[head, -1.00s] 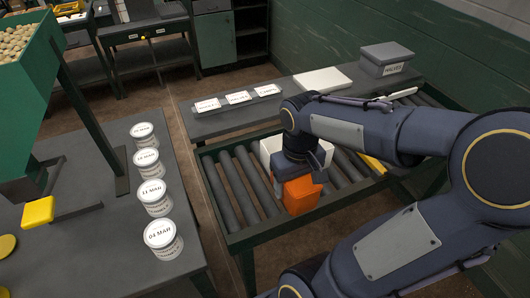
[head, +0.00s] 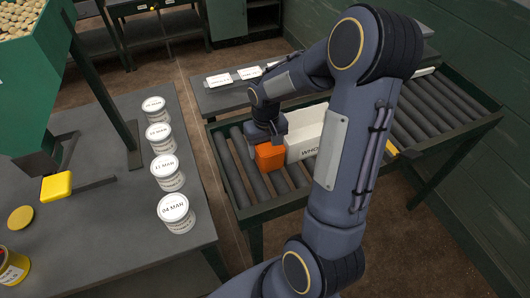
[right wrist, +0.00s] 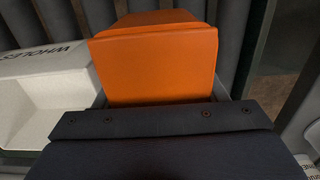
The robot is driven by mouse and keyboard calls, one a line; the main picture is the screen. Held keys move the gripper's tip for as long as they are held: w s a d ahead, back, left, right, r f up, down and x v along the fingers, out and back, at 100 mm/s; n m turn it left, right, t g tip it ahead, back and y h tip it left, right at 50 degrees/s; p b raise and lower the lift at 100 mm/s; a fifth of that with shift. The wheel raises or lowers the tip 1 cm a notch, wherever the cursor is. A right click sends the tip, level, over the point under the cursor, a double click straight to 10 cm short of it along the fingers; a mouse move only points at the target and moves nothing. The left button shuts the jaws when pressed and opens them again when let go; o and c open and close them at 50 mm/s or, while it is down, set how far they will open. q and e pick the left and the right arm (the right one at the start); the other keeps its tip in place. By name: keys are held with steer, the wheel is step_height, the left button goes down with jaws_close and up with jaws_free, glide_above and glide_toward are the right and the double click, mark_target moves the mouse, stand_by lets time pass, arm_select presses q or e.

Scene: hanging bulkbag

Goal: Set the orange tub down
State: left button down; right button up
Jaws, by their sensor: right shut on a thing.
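The orange tub (head: 269,157) is at the roller conveyor, just left of the white bin marked WHOLES (head: 305,143). In the right wrist view the tub (right wrist: 155,65) sits upright between the finger ends of my right gripper (right wrist: 160,98), with the bin (right wrist: 45,100) close on its left. My right gripper (head: 268,138) is shut on the tub from above. I cannot tell whether the tub's base touches the rollers. My left gripper is out of view.
The conveyor rollers (head: 236,165) left of the tub are bare. Several white lidded tubs (head: 172,212) stand in a row on the grey table at left. A yellow block (head: 56,187) is there too. White label plates (head: 219,80) lie on the bench behind.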

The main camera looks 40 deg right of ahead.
steer(key=f, duration=0.3)
steer(key=shift+w+f, duration=0.25)
steer(key=shift+f, duration=0.1)
steer(key=shift+f, duration=0.2)
steer(key=o, duration=0.9)
steer(key=shift+r, duration=0.1)
steer(key=shift+c, duration=0.2)
